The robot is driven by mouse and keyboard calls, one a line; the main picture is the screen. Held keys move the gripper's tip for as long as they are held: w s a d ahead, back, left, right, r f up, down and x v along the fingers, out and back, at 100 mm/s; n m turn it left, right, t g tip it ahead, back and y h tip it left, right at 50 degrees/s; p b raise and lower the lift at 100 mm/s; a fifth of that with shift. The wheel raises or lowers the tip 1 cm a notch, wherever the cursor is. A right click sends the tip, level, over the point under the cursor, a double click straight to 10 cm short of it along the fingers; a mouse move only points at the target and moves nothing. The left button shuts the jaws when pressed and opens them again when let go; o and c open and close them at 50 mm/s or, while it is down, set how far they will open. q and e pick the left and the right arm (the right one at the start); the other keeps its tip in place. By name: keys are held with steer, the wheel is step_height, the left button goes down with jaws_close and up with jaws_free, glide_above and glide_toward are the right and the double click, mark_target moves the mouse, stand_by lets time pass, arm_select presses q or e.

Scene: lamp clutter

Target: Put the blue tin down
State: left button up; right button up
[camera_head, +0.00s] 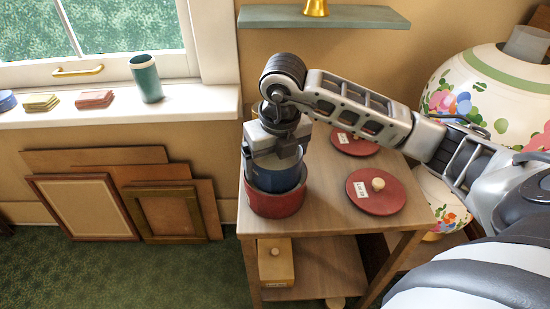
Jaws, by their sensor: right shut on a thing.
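The blue tin (276,178) is at the left side of the wooden table, directly above a red tin (275,203). Its lower part meets or sits inside the red tin's rim; I cannot tell whether it rests there. My right gripper (277,158) points down from above and is shut on the blue tin. The fingers hide much of the tin's top. My left gripper is not in view.
Two red lids with knobs and white labels lie on the wooden table (325,212): one in front (376,191), one behind (354,143). A large flowered vase (490,100) stands at the right. A shelf (322,17) hangs above. Frames (80,207) lean against the wall.

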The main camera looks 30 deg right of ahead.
steer(key=shift+s+f+b, duration=0.15)
steer(key=shift+f+b, duration=0.2)
steer(key=shift+f, duration=0.15)
steer(key=shift+a, duration=0.1)
steer(key=o, duration=0.8)
steer(key=shift+c, duration=0.2)
steer(key=shift+r+p, duration=0.3)
steer(key=shift+p, duration=0.15)
arm_select(q)
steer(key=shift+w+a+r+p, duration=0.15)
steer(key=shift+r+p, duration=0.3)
steer(key=shift+p, duration=0.4)
arm_select(e)
step_height(320, 180, up, 13)
steer(key=s, duration=0.1)
steer(key=shift+s+f, duration=0.15)
steer(key=shift+s, duration=0.1)
steer(key=shift+s+f, duration=0.1)
